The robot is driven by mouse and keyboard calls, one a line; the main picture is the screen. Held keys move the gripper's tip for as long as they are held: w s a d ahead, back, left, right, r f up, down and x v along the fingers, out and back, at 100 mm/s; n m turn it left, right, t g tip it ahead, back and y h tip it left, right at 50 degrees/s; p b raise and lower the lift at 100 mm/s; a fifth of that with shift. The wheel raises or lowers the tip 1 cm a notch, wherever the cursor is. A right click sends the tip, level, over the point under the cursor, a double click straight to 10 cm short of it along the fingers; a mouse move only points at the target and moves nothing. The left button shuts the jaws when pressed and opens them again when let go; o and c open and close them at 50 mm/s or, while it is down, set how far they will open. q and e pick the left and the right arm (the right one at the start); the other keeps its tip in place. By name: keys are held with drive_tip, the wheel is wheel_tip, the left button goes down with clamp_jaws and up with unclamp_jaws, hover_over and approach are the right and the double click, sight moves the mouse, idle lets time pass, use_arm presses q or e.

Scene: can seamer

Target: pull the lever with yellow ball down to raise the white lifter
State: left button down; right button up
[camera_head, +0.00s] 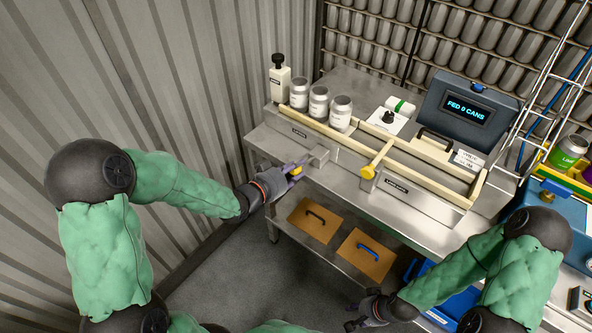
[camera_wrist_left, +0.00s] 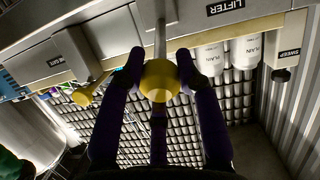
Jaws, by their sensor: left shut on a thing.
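The yellow ball (camera_head: 297,171) sits at the end of a metal lever on the front left of the machine. My left gripper (camera_head: 292,169) is shut on this ball. In the left wrist view the ball (camera_wrist_left: 159,84) is between my two dark fingers, with the lever rod (camera_wrist_left: 160,38) running up from it. A LIFTER label (camera_head: 300,132) is on the panel above; I cannot make out a separate white lifter. My right gripper (camera_head: 358,314) is low in front of the bench, away from the machine, with its fingers apart and empty.
A yellow gate handle (camera_head: 377,160) juts from the rail, right of the ball. The display (camera_head: 466,107) reads "FED 0 CANS". The lower shelf holds wooden panels (camera_head: 314,219).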

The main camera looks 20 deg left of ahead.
use_arm(q)
drive_tip(key=shift+s+f, duration=0.15)
drive_tip(key=shift+f, duration=0.25)
drive_tip(key=c, duration=0.9)
unclamp_jaws()
drive_tip(key=shift+a, duration=0.1)
drive_tip(key=shift+o, duration=0.2)
drive_tip(key=shift+r, duration=0.15)
drive_tip(key=v, duration=1.2)
